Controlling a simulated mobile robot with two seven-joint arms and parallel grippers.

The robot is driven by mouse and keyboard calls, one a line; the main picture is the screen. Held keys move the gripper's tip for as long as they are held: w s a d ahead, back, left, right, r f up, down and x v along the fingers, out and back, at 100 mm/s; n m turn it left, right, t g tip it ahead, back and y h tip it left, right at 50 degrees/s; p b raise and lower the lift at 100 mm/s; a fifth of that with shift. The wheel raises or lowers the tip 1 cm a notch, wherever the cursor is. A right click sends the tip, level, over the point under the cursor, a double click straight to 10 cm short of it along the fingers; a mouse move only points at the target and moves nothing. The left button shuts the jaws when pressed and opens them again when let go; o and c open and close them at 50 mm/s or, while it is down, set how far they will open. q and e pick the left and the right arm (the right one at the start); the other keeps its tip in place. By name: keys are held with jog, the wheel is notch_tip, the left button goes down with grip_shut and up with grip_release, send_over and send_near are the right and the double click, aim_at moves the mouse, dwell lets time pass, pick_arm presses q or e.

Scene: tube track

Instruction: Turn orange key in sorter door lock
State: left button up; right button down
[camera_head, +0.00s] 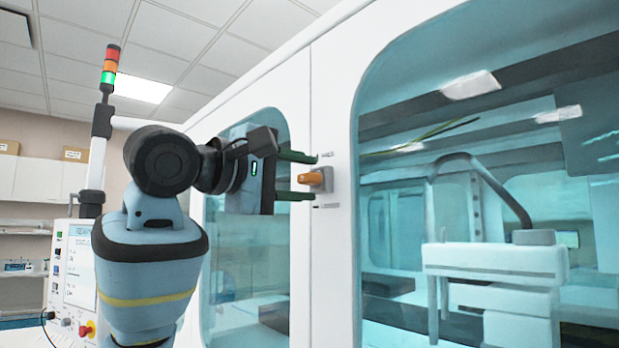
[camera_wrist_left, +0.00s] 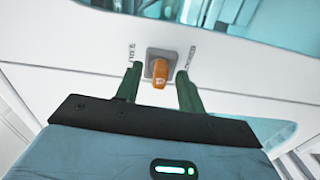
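The orange key (camera_head: 311,179) sits in the grey lock (camera_head: 325,178) on the white door frame of the sorter. In the left wrist view the orange key (camera_wrist_left: 160,72) stands out from the square grey lock plate (camera_wrist_left: 161,56), with small printed labels on both sides. My left gripper (camera_head: 298,177) is open in front of the lock. Its two green fingers are apart, one above and one below the key in the head view. In the left wrist view the left gripper (camera_wrist_left: 157,87) has a finger on each side of the key, with gaps between. My right gripper is not in view.
Large teal windows (camera_head: 400,200) flank the white frame (camera_head: 331,260). A white machine (camera_head: 495,262) stands behind the right window. A signal tower (camera_head: 110,65) with a lit green lamp and a control panel (camera_head: 72,265) stand at the left.

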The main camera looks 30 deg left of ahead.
pick_arm(q)
jog(key=v, duration=0.7)
jog(key=shift+s, duration=0.4)
jog(key=shift+a, duration=0.15)
